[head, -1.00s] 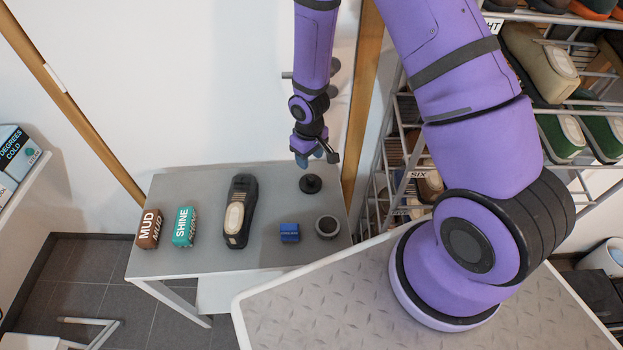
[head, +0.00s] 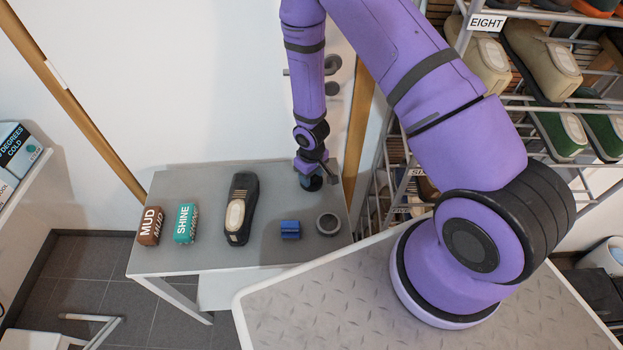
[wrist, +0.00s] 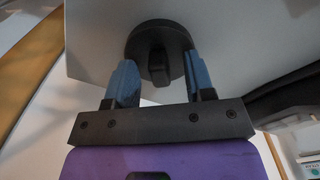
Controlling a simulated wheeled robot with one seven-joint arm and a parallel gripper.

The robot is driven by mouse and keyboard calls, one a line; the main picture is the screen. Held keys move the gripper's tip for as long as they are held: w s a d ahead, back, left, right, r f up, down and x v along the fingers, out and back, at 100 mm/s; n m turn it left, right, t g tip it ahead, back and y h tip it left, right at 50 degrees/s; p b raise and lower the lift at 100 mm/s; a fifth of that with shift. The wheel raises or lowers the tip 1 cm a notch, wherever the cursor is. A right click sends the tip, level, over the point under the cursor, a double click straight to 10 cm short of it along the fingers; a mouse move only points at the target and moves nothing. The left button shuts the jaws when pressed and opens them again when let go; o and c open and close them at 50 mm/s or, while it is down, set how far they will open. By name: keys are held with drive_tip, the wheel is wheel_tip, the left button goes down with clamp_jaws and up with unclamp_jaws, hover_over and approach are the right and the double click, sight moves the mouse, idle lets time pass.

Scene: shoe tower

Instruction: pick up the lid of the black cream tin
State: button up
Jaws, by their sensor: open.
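The black round lid (wrist: 170,35) with a raised knob (wrist: 157,68) lies on the grey table, apart from the tin. In the head view the lid (head: 312,186) is mostly hidden beneath my gripper (head: 310,172). In the wrist view my gripper (wrist: 160,62) is open, with one blue finger on each side of the knob. I cannot tell whether the fingers touch it. The open black tin (head: 328,224) stands nearer the table's front right, its round opening facing up.
On the table (head: 270,185) are a blue block (head: 290,230), a dark shoe (head: 240,210), a teal SHINE item (head: 186,223) and a brown MUD item (head: 150,226).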

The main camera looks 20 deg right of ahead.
drive_tip(key=shift+f, duration=0.1)
clamp_jaws()
idle(0.3)
